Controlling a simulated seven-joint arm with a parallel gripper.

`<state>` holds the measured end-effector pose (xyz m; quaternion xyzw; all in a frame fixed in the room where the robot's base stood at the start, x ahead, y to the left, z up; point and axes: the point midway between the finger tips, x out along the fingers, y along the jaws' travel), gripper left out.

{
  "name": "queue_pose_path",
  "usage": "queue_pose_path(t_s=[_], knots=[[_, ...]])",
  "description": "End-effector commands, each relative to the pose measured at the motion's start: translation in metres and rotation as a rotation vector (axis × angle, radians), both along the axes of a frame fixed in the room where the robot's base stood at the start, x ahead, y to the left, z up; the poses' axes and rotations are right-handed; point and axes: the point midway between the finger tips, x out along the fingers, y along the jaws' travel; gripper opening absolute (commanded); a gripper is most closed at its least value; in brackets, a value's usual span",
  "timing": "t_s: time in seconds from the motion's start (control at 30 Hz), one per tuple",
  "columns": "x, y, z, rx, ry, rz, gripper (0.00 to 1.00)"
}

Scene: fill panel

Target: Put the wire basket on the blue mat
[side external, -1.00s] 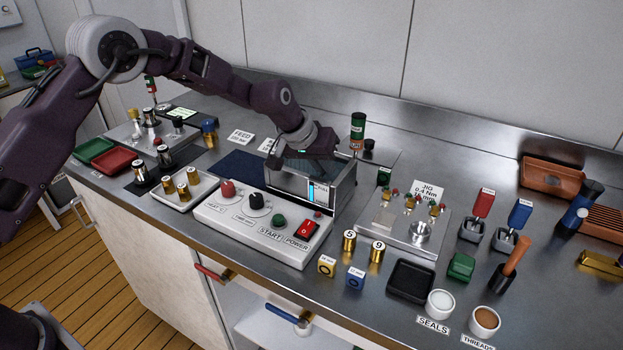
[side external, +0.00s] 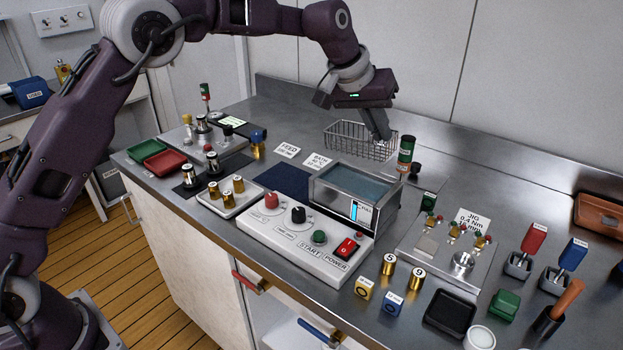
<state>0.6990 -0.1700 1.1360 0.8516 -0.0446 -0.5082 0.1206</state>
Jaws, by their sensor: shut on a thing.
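The wire basket (side external: 350,145) is a shallow metal mesh basket, hanging roughly level in the air above and behind the bath. My gripper (side external: 353,112) is above the basket and shut on it, one finger reaching down at the basket's right end. The exact grip on the wire is too small to make out. The blue mat (side external: 284,181) is a dark blue square lying flat on the steel bench, left of the bath. Nothing stands on the mat, and its front right part is hidden by the bath and control panel.
The open bath (side external: 331,197) holds bluish liquid, behind the control panel (side external: 275,231). A green-capped bottle (side external: 405,154) stands right of the basket. Label cards (side external: 287,149) stand behind the mat. A tray with brass parts (side external: 229,201) lies left of it.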

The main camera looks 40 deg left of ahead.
Motion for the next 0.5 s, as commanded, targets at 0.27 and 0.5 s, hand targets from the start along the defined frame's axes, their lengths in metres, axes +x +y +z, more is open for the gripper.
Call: queue_pose_path(t_s=[0.27,0.5], knots=[[0.011,0.058,0.002,0.022,0.002,-0.006,0.0],[0.016,0.13,0.002,0.046,0.0,-0.018,0.0]])
